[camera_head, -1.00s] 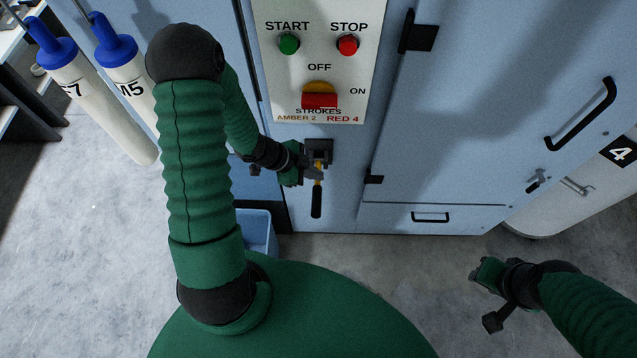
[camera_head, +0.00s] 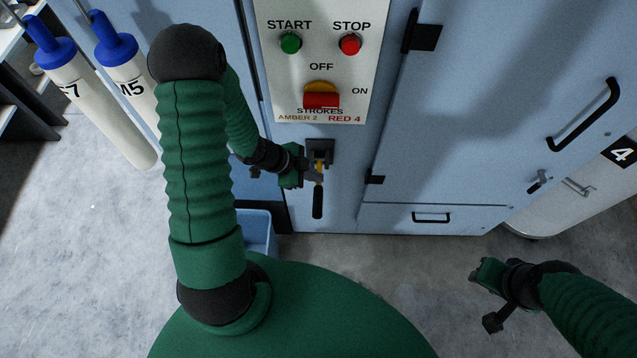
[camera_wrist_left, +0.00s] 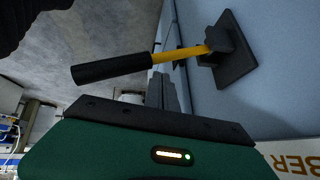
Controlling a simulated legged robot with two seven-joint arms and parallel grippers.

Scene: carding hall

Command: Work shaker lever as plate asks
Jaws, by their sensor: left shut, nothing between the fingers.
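The shaker lever (camera_head: 318,203) has a yellow shaft and a black grip. It hangs down from a dark square mount (camera_head: 320,147) on the blue cabinet. My left gripper (camera_head: 314,172) is beside the shaft, at the lever's upper part. In the left wrist view the lever (camera_wrist_left: 112,69) lies just beyond my shut, empty fingers (camera_wrist_left: 162,92). I cannot tell whether they touch it. The plate (camera_head: 345,112) reads "STROKES AMBER 2 RED 4" under a yellow-and-red part (camera_head: 320,95) between OFF and ON marks. My right gripper (camera_head: 484,292) is low at right, away from the cabinet; its jaws are unclear.
A green START button (camera_head: 290,43) and a red STOP button (camera_head: 350,44) sit above. Door handles (camera_head: 584,114) and a drawer handle (camera_head: 431,217) are to the right. A blue bin (camera_head: 260,232) stands below left. Blue-capped cylinders (camera_head: 125,76) hang at left.

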